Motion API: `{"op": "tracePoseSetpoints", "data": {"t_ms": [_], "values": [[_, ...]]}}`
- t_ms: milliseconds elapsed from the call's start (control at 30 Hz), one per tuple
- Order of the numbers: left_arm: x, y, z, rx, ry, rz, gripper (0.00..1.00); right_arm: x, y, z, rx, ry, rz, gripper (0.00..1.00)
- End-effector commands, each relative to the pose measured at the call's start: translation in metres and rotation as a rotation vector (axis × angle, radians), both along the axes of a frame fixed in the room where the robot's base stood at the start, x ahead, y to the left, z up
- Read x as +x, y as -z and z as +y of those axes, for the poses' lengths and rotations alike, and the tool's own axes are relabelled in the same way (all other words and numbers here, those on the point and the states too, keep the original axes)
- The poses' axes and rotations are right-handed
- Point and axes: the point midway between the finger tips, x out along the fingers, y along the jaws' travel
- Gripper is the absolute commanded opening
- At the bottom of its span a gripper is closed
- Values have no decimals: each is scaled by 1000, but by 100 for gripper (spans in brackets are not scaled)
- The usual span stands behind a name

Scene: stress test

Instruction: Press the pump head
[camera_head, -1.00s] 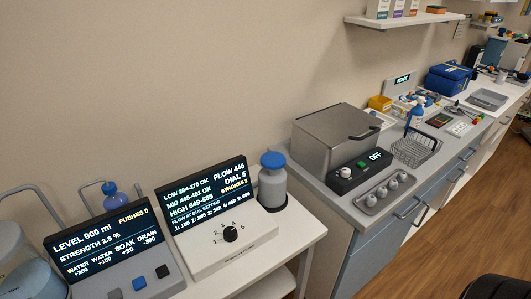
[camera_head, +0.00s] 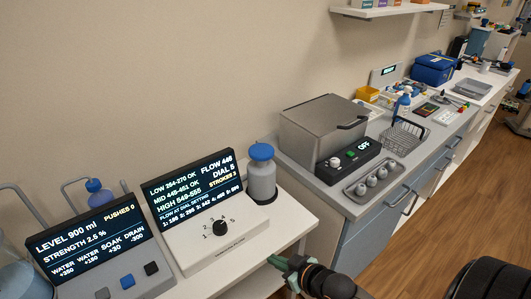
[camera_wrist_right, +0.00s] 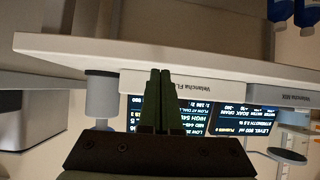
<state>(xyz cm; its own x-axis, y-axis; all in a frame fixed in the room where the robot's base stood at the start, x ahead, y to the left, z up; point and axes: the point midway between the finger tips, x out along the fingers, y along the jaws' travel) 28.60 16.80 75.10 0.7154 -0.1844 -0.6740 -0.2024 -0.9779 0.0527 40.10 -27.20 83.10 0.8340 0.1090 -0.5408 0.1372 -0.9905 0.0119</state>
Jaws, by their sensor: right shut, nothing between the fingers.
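A grey cylinder with a round blue top, which looks like the pump head (camera_head: 261,151), stands in the head view beside the flow panel (camera_head: 213,238). The panel reads FLOW 446 and DIAL 5. My right gripper (camera_head: 277,264) is low in the head view, in front of the cylinder and apart from it. Its fingers are shut and empty. In the right wrist view the scene is upside down; the fingers (camera_wrist_right: 160,73) point toward the white table edge, with the grey cylinder (camera_wrist_right: 100,95) to their left. My left gripper is not in view.
A level panel (camera_head: 92,240) with several buttons stands left of the flow panel. To the right, a grey counter carries a steel box (camera_head: 318,125) marked OFF, a wire basket (camera_head: 405,138) and a blue case (camera_head: 434,69). A gap separates the white table and counter.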

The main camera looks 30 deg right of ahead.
Motion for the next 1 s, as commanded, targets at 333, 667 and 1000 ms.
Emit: {"op": "tracePoseSetpoints", "data": {"t_ms": [333,667,1000], "values": [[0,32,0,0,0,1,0,114,-187,-108,-19,44,-331,0],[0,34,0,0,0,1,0,123,-238,-122,-13,42,-401,0],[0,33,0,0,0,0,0,128,-236,-121,-12,44,-401,0]]}}
